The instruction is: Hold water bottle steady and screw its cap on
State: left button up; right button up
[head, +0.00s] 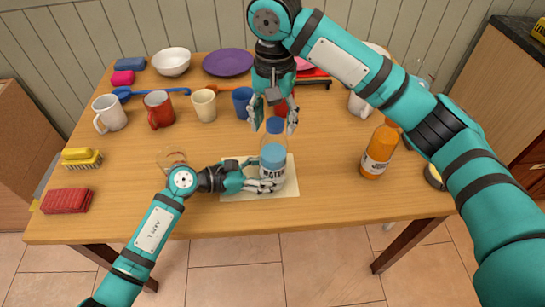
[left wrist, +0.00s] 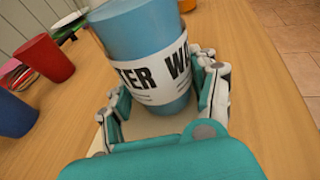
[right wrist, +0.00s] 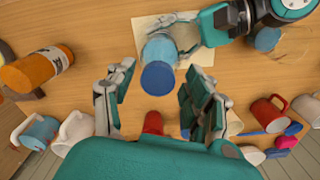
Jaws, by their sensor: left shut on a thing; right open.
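The water bottle (head: 272,158) stands upright on a pale mat (head: 288,188) near the table's front edge. It is light blue with a white label. My left gripper (head: 268,184) is shut around its lower body; the left wrist view shows fingers on both sides of the bottle (left wrist: 150,50). A dark blue cap (head: 275,125) is at the bottle's top; whether it is seated on the thread I cannot tell. My right gripper (head: 274,117) is open above, pointing down, with fingers on either side of the cap. In the right wrist view the cap (right wrist: 158,78) lies between the fingers.
An orange bottle (head: 378,152) stands to the right. Several mugs and cups, including a red mug (head: 158,109), line the back left, with a white bowl (head: 172,62) and purple plate (head: 228,62) behind. A clear glass (head: 172,158) stands near my left wrist.

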jog(key=n, duration=1.4)
grip_shut()
jog(key=m, duration=0.4)
jog(key=shift+a, duration=0.1)
jog(key=m, duration=0.9)
jog(key=shift+m, duration=0.3)
jog(key=m, duration=0.4)
jog(key=shift+d+m, duration=0.2)
jog(key=shift+m, duration=0.2)
